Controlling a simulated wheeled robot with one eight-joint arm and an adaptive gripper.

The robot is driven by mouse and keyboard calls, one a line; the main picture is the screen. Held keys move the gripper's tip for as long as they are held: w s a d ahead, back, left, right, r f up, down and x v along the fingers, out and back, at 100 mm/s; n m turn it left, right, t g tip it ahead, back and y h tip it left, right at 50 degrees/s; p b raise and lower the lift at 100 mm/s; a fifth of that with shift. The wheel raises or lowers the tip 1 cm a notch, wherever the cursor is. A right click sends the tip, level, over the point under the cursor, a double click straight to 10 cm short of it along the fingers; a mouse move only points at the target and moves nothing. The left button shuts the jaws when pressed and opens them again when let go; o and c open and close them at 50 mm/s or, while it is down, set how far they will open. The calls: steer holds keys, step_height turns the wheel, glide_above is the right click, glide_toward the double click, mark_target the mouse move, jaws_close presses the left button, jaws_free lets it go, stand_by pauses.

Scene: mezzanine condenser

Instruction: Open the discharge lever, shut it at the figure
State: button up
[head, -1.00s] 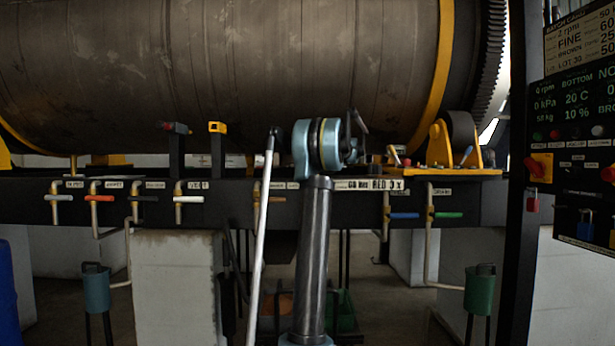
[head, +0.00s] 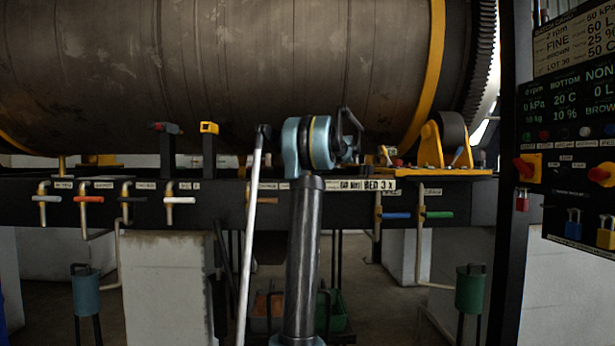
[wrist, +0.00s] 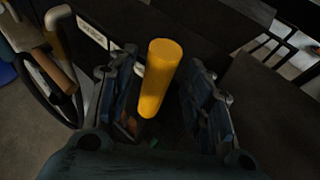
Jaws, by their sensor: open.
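My gripper (wrist: 160,72) is open in the wrist view, with one blue-black finger on each side of a yellow cylindrical handle (wrist: 158,78). Gaps show on both sides of the handle, so it is not gripped. I cannot tell for sure which lever this is. In the head view my arm hides the gripper. Several levers with coloured handles line the dark beam, among them a red one (head: 89,199), a white one (head: 179,200), a blue one (head: 396,215) and a green one (head: 438,214). The readout panel (head: 565,115) stands at the right; its figures are small.
A large drum (head: 220,75) lies above the dark beam (head: 230,205). A pale rod (head: 250,235) leans beside my arm. Blue-grey (head: 86,290) and green (head: 470,290) cans stand below. A curved dark rim with a brown grip (wrist: 55,72) is near my gripper's left in the wrist view.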

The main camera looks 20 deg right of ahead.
steer(key=v, duration=0.9)
steer(key=shift+s, duration=0.15)
stand_by(0.6)
